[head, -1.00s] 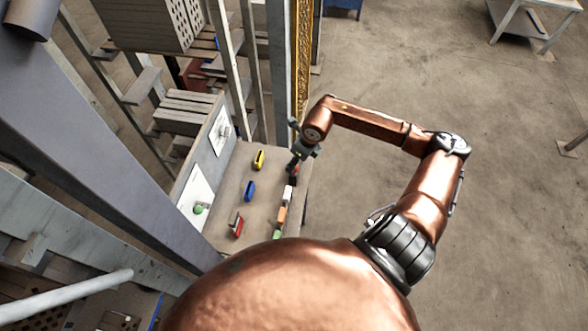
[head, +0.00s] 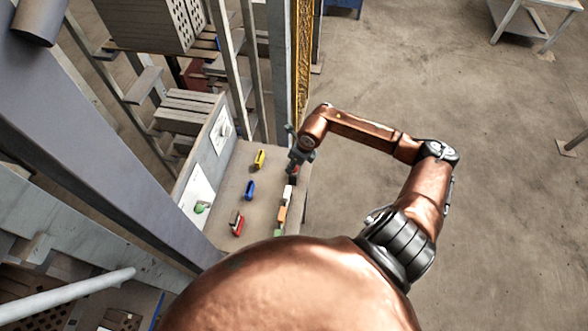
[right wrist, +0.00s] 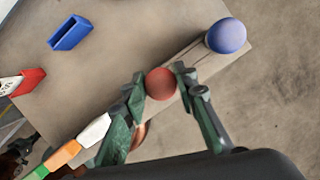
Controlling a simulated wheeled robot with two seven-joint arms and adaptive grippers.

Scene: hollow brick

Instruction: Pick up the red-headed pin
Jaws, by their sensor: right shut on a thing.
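The red-headed pin (right wrist: 160,83) shows in the right wrist view as a round red head between my fingertips; its shaft is hidden. My right gripper (right wrist: 162,82) is shut on it, with one green-grey finger on each side. In the head view my right gripper (head: 295,163) is over the right edge of the narrow table, and the pin is small and mostly covered there. My left gripper is in neither view.
A blue ball-headed pin (right wrist: 226,36) stands beyond the red one. Yellow (head: 259,159), blue (head: 249,190) and red (head: 237,223) hollow bricks lie on the table. White (head: 288,192), orange (head: 282,214) and green blocks line its right edge. An upright panel (head: 216,140) borders the left.

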